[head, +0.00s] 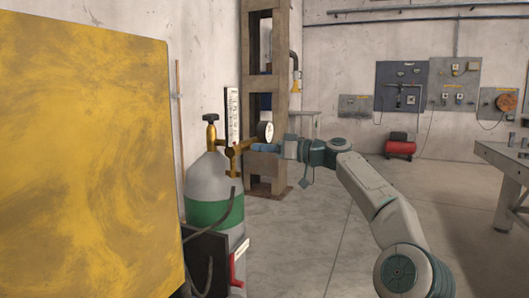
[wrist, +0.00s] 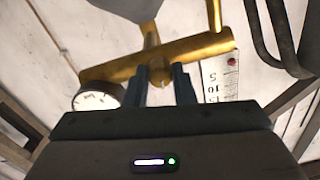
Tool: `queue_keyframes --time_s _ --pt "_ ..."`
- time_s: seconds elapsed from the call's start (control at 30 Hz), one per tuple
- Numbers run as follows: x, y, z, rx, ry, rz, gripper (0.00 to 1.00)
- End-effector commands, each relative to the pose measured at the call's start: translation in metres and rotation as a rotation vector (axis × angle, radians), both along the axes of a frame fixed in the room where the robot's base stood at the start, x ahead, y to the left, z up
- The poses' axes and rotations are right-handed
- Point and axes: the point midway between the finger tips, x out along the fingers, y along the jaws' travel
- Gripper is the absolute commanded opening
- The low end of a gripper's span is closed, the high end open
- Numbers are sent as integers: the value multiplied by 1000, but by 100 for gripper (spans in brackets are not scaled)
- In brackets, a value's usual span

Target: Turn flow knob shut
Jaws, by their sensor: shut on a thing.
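A brass regulator (head: 236,151) sits on top of a grey and green gas cylinder (head: 207,210). It carries a round gauge (head: 265,131) and an upright flow scale (head: 233,115). My gripper (head: 257,147) reaches in from the right, its fingers level at the regulator, just below the gauge. In the wrist view my gripper (wrist: 162,72) has both fingers up against the brass body (wrist: 190,47), between the gauge (wrist: 97,97) and the scale (wrist: 218,77). It is shut on the flow knob, which is mostly hidden between the fingers.
A large yellow panel (head: 85,150) fills the left side. A brown steel column (head: 266,95) stands behind the cylinder. A dark hose (head: 222,222) hangs down the cylinder's front. A metal table (head: 505,158) is at the right, and the floor between is clear.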

Motion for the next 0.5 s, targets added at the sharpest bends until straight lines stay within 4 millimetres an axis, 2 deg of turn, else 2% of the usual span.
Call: queue_keyframes --time_s 0.5 --pt "0 0 -1 -25 -60 2 0"
